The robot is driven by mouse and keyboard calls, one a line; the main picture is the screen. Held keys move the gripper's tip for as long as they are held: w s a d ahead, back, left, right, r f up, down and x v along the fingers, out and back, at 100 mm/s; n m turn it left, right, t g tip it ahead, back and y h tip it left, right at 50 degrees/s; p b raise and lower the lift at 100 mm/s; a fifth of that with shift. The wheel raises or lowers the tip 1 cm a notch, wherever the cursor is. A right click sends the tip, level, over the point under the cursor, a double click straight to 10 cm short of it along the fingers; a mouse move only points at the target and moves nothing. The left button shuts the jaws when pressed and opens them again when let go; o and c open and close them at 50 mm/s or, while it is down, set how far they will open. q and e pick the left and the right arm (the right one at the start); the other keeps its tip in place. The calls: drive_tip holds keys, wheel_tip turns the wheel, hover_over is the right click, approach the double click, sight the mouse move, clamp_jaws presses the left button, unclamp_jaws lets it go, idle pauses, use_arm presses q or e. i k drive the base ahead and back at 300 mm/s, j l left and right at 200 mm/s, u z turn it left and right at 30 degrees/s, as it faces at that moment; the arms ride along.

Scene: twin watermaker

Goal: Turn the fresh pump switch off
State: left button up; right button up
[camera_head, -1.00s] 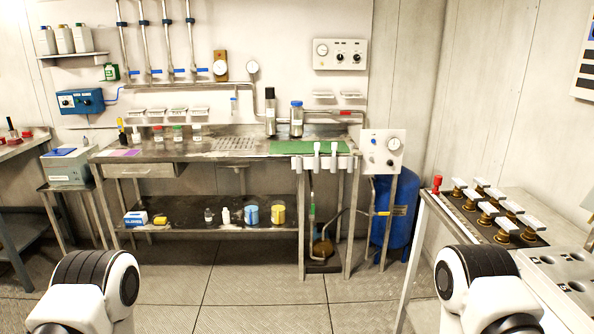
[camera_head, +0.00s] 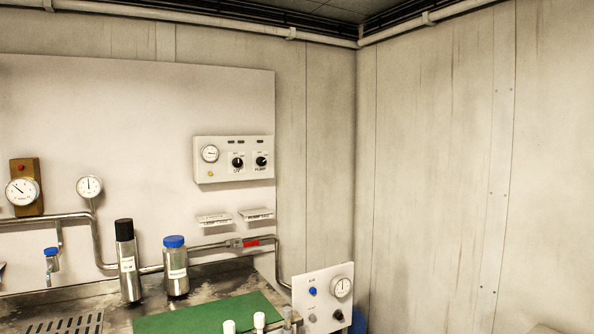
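A white control panel (camera_head: 234,159) is mounted at the right end of the backboard. It carries a round gauge (camera_head: 210,153) at left and two black rotary knobs. The knob labelled UV (camera_head: 238,162) is in the middle, and the knob labelled PUMP (camera_head: 261,161) is at its right. The exact pointing of the PUMP knob is too small to tell for sure. No label reading "fresh" can be made out. Neither of my grippers is in view.
Below the panel is a steel counter with a green mat (camera_head: 208,314), a black-capped cylinder (camera_head: 127,262) and a blue-capped cylinder (camera_head: 175,267). A smaller white panel (camera_head: 324,297) with a gauge and knobs stands at the counter's right end. A pipe (camera_head: 212,247) runs along the backboard.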

sight(261, 161)
drive_tip(key=i+j, duration=0.2)
drive_tip(key=i, duration=0.25)
drive_tip(key=i+j, duration=0.25)
drive_tip(key=i, duration=0.2)
drive_tip(key=l+z, duration=0.05)
